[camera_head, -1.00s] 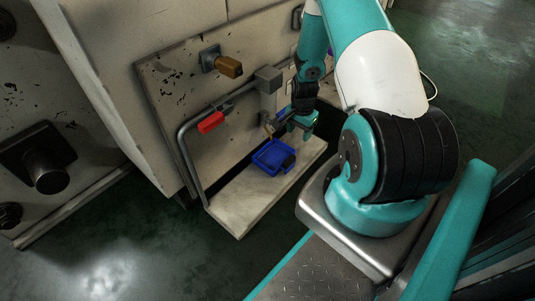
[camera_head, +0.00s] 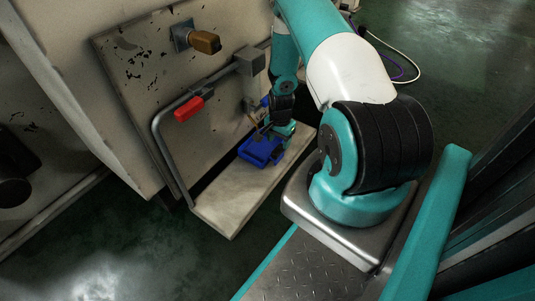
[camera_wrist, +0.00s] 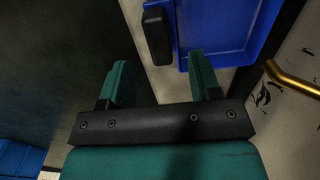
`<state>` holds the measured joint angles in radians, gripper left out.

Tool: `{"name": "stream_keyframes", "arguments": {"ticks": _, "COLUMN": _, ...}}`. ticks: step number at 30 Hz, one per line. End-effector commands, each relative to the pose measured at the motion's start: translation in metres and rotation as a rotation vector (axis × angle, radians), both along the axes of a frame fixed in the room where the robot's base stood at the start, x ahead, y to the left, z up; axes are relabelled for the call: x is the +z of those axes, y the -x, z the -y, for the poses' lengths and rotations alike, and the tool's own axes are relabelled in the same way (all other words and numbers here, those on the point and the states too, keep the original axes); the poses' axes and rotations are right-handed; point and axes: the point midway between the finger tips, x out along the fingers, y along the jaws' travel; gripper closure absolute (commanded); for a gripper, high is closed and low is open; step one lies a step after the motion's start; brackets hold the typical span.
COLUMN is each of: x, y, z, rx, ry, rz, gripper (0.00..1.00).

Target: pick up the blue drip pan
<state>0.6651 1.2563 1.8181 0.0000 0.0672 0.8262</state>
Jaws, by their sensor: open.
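The blue drip pan (camera_head: 258,152) sits on the pale shelf under the machine panel. In the wrist view the pan (camera_wrist: 232,22) fills the upper right, and its black handle (camera_wrist: 157,36) stands at its left side. My gripper (camera_wrist: 160,72) is open and empty, its teal fingers apart. The handle lies just beyond the fingertips, roughly in line with the gap between them. In the head view my gripper (camera_head: 284,131) is low at the pan's right end and partly hides the handle side.
A brass pipe (camera_wrist: 290,80) runs close to the pan's right side in the wrist view. A grey bent pipe with a red handle (camera_head: 188,109) and an orange-brown knob (camera_head: 205,42) stick out from the panel. The pale shelf (camera_head: 225,205) is bare left of the pan.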

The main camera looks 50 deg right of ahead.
Motion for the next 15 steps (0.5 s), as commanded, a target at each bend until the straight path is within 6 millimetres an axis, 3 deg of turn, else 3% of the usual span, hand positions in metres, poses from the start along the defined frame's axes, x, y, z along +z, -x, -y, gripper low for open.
{"name": "stream_keyframes", "arguments": {"ticks": 10, "x": -0.045, "y": 0.001, "z": -0.003, "rx": -0.002, "ry": 0.000, "rz": 0.000, "gripper": 0.43}}
{"name": "stream_keyframes", "arguments": {"ticks": 15, "x": -0.052, "y": 0.000, "z": -0.002, "rx": -0.002, "ry": 0.001, "rz": 0.001, "gripper": 0.43}}
